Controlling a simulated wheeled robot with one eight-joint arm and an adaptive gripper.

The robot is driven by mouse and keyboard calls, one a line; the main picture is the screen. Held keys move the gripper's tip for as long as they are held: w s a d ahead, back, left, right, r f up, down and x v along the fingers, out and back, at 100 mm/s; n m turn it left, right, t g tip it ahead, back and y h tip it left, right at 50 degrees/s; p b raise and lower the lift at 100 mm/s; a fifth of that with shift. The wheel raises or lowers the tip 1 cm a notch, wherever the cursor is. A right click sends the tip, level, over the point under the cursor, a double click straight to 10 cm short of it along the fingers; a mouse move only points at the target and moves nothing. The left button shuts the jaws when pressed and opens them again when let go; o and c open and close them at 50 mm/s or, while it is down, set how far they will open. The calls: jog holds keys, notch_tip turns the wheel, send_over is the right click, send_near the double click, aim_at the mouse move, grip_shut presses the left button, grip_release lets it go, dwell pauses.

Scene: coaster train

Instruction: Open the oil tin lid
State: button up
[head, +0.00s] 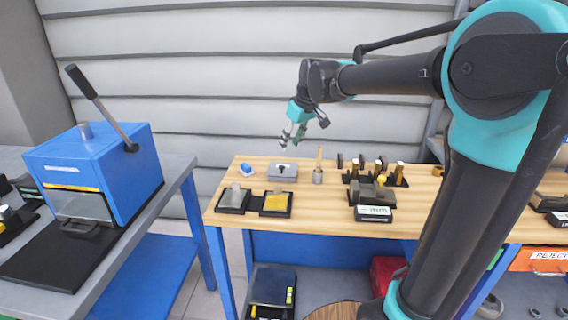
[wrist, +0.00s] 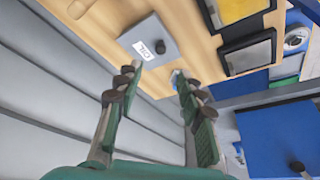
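The oil tin is a small grey box (head: 283,173) with a dark knob on its flat lid, near the back of the wooden workbench. In the wrist view the tin (wrist: 163,34) shows a white label and the dark knob, and its lid looks closed. My gripper (head: 289,141) is in the air above the bench, over and slightly behind the tin, not touching it. In the wrist view my gripper (wrist: 153,82) has its two green fingers apart with nothing held between them. The tin lies beyond the fingertips, up and slightly left.
A small blue-and-white item (head: 246,170) sits left of the tin. Two black trays, one with a grey pad (head: 235,198) and one with a yellow pad (head: 276,203), lie in front. A cup with a wooden handle (head: 318,175) stands right. A blue machine (head: 100,165) stands on the left bench.

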aim_at(282, 166)
jog(key=x, duration=1)
jog(key=shift+w+a+f, duration=0.1)
jog(key=shift+a+f, duration=0.05)
jog(key=shift+f, duration=0.15)
grip_shut()
